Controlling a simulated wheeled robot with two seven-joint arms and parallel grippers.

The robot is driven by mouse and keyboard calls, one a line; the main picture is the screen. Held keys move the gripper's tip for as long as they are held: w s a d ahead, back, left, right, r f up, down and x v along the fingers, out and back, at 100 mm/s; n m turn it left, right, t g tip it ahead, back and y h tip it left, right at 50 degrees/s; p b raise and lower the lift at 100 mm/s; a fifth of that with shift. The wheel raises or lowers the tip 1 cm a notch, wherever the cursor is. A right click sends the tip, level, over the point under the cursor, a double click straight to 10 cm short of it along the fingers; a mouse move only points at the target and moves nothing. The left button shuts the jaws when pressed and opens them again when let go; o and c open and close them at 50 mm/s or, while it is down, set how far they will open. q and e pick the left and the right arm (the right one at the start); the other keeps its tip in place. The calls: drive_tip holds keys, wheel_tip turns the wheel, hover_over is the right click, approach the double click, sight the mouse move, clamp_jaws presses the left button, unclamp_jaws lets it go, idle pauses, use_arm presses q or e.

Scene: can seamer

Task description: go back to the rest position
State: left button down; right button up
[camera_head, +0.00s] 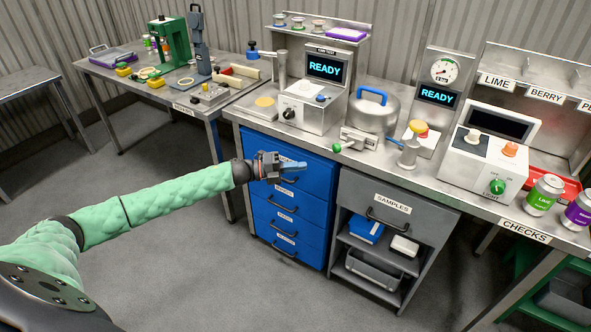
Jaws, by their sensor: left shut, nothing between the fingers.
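My left arm reaches in from the left, and my left gripper (296,171) is shut with nothing between its fingers. It is in front of the top drawer of the blue drawer unit (285,232), below the bench edge. The picture does not show clearly whether the fingertips touch the drawer front. My right gripper is not in view.
The steel bench (462,197) carries a seaming machine (307,119) reading READY, a domed pot with a blue handle (371,112), a gauge unit and cans (543,195). A grey samples cabinet (398,212) stands right of the drawers. The floor (180,270) is clear.

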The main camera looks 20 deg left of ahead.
use_arm(q)
drive_tip(key=shift+s+a, duration=0.15)
drive_tip(key=shift+a, duration=0.15)
drive_tip(key=shift+r, duration=0.1)
idle(0.3)
drive_tip(key=w+a+r+n+t+y, duration=0.2)
drive_tip(key=w+a+n+t+y, duration=0.5)
drive_tip(key=n+y, duration=0.95)
drive_tip(key=s+d+f+n+g, duration=0.4)
drive_tip(key=s+d+f, duration=0.4)
drive_tip(key=s, duration=0.9)
drive_tip(key=s+d+f+n+g+h, duration=0.1)
drive_tip(key=s+d+f+n+g, duration=0.4)
drive_tip(key=s, duration=1.2)
drive_tip(key=s+d+f+n+g, duration=0.4)
drive_tip(key=s+d+f, duration=0.7)
drive_tip(key=s, duration=0.7)
drive_tip(key=shift+d+g, duration=0.15)
drive_tip(key=shift+g, duration=0.85)
